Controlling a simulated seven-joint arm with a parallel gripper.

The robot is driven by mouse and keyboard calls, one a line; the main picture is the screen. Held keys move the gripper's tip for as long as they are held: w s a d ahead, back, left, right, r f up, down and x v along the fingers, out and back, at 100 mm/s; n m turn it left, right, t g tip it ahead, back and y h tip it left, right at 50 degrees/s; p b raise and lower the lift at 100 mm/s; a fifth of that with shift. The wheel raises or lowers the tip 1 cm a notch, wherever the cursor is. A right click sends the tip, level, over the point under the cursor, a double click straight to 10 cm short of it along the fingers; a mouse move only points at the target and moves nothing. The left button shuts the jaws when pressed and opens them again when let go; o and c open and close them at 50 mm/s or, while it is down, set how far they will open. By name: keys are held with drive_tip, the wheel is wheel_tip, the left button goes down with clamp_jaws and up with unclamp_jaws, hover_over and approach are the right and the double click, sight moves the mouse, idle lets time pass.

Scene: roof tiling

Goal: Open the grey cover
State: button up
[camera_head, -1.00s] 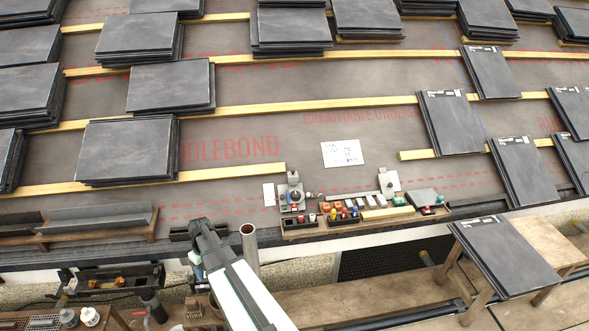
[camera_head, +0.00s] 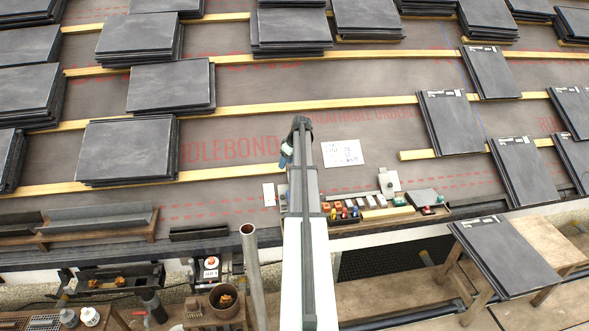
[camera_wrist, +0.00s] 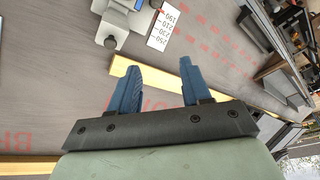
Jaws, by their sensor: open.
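A flat grey piece (camera_head: 424,197), which may be the grey cover, lies at the right end of the parts tray in the head view. It looks closed or lying flat; what is under it is hidden. A small grey block (camera_head: 389,183) stands behind the tray. Another grey device (camera_wrist: 118,24) with a round knob shows at the top of the wrist view, beside a white number card (camera_wrist: 164,26); my arm hides most of it in the head view. My gripper (camera_wrist: 158,66) is open and empty, its blue fingers apart above the roof membrane. In the head view it (camera_head: 286,155) is left of the white sheet.
The white sheet (camera_head: 342,153) lies on the membrane. Yellow battens (camera_head: 230,172) cross the roof. Slate stacks (camera_head: 128,150) stand at left and more slates (camera_head: 450,125) at right. A metal pipe (camera_head: 251,270) rises left of my arm.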

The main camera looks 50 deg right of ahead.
drive_tip(key=s+d+r, duration=0.4)
drive_tip(key=d, duration=0.4)
drive_tip(key=shift+t, duration=0.3)
drive_tip(key=x, duration=1.3)
drive_tip(key=shift+w+d+f, duration=0.1)
drive_tip(key=shift+w+f, duration=0.1)
drive_tip(key=shift+f, duration=0.15)
drive_tip(key=shift+c, duration=0.2)
clamp_jaws()
